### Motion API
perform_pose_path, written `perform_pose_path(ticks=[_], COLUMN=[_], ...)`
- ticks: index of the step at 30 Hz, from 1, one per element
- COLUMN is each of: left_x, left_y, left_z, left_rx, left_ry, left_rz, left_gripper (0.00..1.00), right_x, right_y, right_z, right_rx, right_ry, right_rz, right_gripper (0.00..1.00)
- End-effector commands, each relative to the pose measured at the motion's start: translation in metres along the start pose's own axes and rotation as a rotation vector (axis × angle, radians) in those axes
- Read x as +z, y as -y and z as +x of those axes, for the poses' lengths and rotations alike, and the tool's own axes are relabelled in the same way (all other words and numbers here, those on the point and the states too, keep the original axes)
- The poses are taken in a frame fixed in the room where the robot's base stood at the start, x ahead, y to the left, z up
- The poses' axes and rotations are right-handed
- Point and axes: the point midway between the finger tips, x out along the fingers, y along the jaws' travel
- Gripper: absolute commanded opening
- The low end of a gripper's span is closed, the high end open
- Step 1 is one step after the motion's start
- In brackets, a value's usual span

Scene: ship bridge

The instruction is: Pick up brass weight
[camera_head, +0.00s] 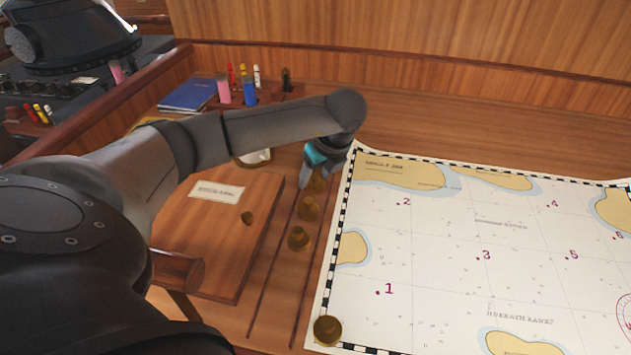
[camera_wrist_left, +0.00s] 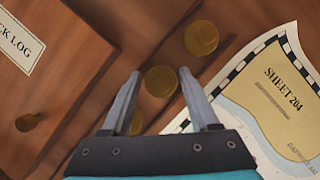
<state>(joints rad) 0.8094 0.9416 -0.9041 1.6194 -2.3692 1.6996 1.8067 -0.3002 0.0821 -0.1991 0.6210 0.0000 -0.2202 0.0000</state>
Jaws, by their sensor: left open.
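Several round brass weights are in view. In the head view, one brass weight (camera_head: 298,238) and another (camera_head: 309,207) stand in a row on the wooden desk strip between the log box and the chart. A third weight (camera_head: 317,184) is partly hidden by my left gripper (camera_head: 319,182). My left gripper is open, pointing down over the far end of this row. In the left wrist view, one weight (camera_wrist_left: 161,81) shows between the open fingertips, with a visible gap on either side. Another weight (camera_wrist_left: 201,38) lies beyond the fingertips. My right gripper is not in view.
A nautical chart (camera_head: 440,260) covers the right of the desk, with another brass weight (camera_head: 327,330) on its near left corner. A wooden deck log box (camera_head: 215,255) stands left of the row. A pen holder (camera_head: 262,97) and blue book (camera_head: 188,94) are behind.

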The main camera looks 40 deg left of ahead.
Motion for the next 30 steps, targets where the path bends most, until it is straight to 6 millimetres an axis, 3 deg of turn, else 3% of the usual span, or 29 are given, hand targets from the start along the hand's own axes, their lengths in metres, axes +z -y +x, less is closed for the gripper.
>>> perform_pose_path(ticks=[7,23,30], left_x=[-0.0001,0.0000,0.0006], left_y=[0.0004,0.0006,0.0009], left_z=[0.0013,0.0006,0.0001], left_rx=[-0.001,-0.002,-0.003], left_ry=[0.000,0.000,0.001], left_rz=[0.000,0.000,-0.001], left_gripper=[0.60,0.00,0.00], right_x=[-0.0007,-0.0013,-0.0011], right_y=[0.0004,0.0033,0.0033], right_z=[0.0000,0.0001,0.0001], right_rx=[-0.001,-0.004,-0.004], right_ry=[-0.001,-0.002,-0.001], right_rz=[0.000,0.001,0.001], right_gripper=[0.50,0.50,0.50])
